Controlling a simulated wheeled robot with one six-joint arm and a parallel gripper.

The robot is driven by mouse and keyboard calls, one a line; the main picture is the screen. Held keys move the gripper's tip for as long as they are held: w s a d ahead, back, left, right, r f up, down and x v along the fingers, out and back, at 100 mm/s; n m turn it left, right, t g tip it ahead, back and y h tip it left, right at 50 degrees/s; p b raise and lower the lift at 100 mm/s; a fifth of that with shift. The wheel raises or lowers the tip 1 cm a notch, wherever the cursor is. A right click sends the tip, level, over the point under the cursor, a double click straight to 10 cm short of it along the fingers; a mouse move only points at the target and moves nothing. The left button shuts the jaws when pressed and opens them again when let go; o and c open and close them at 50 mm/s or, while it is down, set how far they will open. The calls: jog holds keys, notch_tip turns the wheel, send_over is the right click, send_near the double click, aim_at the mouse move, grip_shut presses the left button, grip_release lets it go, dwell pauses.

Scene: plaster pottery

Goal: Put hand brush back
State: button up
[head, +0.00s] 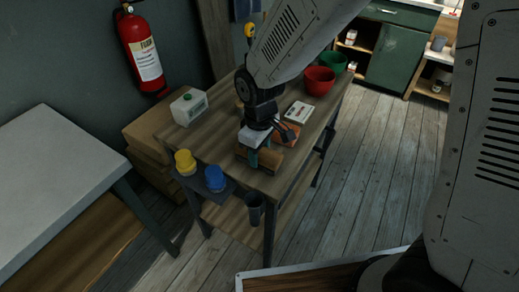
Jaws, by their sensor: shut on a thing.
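My gripper (287,131) is dark and low over the front part of a wooden worktable (222,145). It is shut on a small orange-brown thing (291,140), which I take to be the hand brush. The fingers cover part of it, so its full shape is hidden. I cannot tell whether it touches the tabletop. Just to the left are a whitish block (252,138) and a brown block with a teal piece (262,159), close to the gripper and partly hidden by it.
Yellow (185,162) and blue (214,179) cups stand on a side shelf; a dark cup (255,209) hangs at the front. A white container (189,107), a white box (299,112), and red (319,81) and green (333,63) bowls share the tabletop. Plank floor at right is clear.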

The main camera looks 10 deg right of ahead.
jog(key=shift+f, duration=0.15)
jog(key=o, duration=1)
notch_tip(320, 180, up, 12)
jog(key=shift+r, duration=0.2)
